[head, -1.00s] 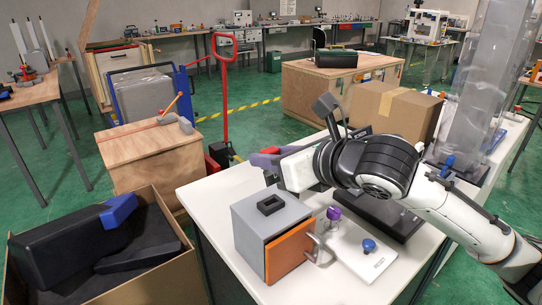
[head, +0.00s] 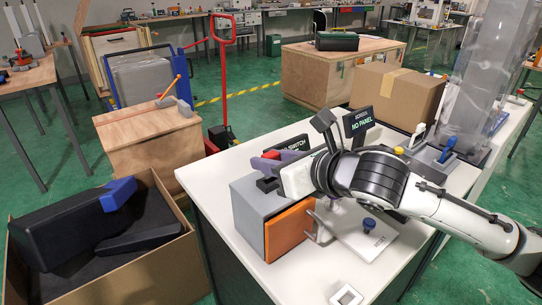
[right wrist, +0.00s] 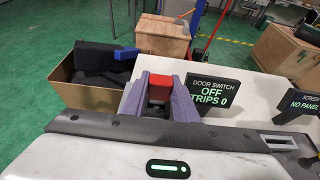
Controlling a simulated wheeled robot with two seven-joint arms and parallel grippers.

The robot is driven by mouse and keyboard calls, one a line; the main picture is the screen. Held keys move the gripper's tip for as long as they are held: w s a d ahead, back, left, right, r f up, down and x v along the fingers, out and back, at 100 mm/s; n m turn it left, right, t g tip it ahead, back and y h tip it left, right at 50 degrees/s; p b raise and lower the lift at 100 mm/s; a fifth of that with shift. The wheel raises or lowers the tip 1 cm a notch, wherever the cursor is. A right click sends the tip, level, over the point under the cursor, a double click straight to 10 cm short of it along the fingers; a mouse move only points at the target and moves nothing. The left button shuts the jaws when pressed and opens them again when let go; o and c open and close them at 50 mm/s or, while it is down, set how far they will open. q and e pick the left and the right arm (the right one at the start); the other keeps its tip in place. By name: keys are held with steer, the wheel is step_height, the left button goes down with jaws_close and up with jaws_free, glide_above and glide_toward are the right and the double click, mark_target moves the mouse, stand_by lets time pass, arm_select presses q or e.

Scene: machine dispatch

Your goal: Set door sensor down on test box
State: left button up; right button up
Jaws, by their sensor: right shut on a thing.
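The grey test box (head: 246,206) with its orange door (head: 290,230) stands on the white table in the head view. My right gripper (head: 272,162) is just over the box's top, its purple-grey fingers shut on the door sensor. In the right wrist view the gripper (right wrist: 160,98) shows its fingers on both sides of a red-topped block, the sensor (right wrist: 160,82), with a dark part below. My left gripper is not in view.
The door switch sign (right wrist: 208,92) reads OFF, TRIPS 0. Another sign (head: 359,121) reads NO PANEL. A white plate with a blue knob (head: 369,224) lies right of the box. An open carton (head: 115,280) with black parts stands at left. The table's front is mostly clear.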

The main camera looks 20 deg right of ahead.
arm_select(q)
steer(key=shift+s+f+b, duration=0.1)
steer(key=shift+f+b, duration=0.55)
arm_select(e)
steer(key=shift+f, duration=1.2)
steer(key=o, duration=1.1)
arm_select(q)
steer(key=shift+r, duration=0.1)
arm_select(e)
steer(key=shift+r, duration=0.1)
